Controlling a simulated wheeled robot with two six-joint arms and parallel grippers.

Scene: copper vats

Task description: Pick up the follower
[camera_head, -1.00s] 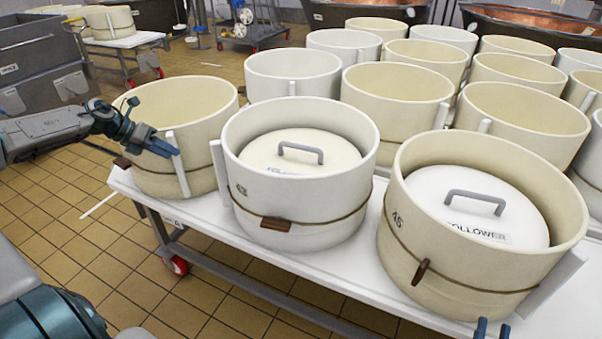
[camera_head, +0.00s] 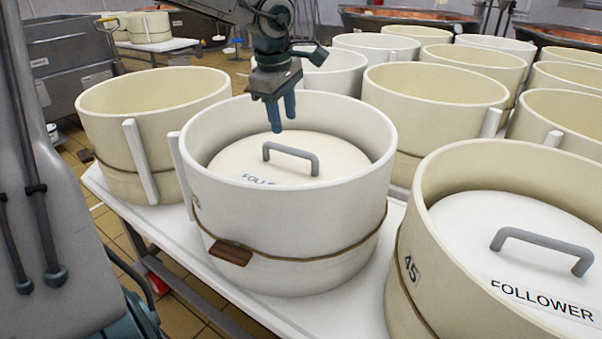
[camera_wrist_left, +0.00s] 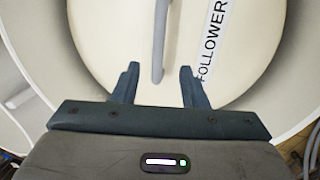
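A round cream follower (camera_head: 268,166) with a grey bar handle (camera_head: 291,156) sits down inside the middle white mould (camera_head: 290,225). Its FOLLOWER label is partly hidden by the mould rim. My left gripper (camera_head: 281,118) points down above this follower, just behind the handle in the head view, and is empty. In the left wrist view my left gripper (camera_wrist_left: 157,86) has its fingers apart, with the handle (camera_wrist_left: 158,45) lined up between them and reaching away from me. A second follower (camera_head: 480,225) with a grey handle (camera_head: 541,246) sits in the cream mould at right. My right gripper is not in view.
The moulds stand on a white table (camera_head: 345,300). An empty cream mould (camera_head: 150,120) stands close on the left, and several empty moulds (camera_head: 436,95) crowd behind. The mould rim rises around the follower. A grey bin (camera_head: 72,60) is at far left.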

